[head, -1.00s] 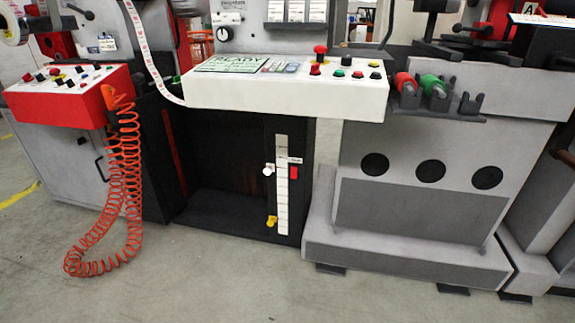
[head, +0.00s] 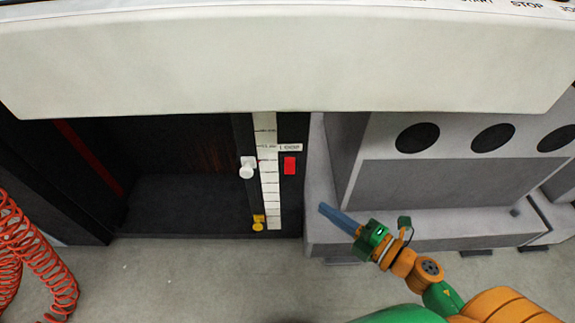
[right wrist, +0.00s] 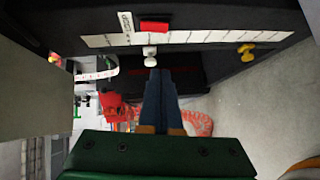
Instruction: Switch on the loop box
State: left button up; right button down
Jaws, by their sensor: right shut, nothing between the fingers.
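The loop box is the dark open cabinet (head: 180,207) under the white console. On its right front post a red rocker switch (head: 290,166) sits below a small white label (head: 289,148). The red switch also shows in the right wrist view (right wrist: 154,27), at the top. A white knob (head: 247,168) and a yellow knob (head: 259,222) sit beside the vertical white scale (head: 265,185). My right gripper (head: 323,208) is shut and empty, below and to the right of the switch and apart from it. Its closed fingers also show in the right wrist view (right wrist: 161,75). My left gripper is not in view.
The white console (head: 290,60) overhangs the top of the box. A grey machine base (head: 430,185) with round dark holes stands at the right. A coiled red hose (head: 35,255) hangs at the left. The floor (head: 190,280) in front is clear.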

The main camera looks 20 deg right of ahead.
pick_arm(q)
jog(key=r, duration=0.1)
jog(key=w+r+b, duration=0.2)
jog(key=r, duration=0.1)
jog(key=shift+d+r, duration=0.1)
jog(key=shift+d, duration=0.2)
pick_arm(e)
send_over(296, 179)
jog(key=s+a, duration=0.2)
jog(key=s, duration=0.3)
jog(key=shift+w+d+f, duration=0.1)
jog(key=shift+w+f, duration=0.05)
jog(key=shift+f, duration=0.25)
jog(key=shift+w+d+f, duration=0.1)
jog(key=shift+f, duration=0.3)
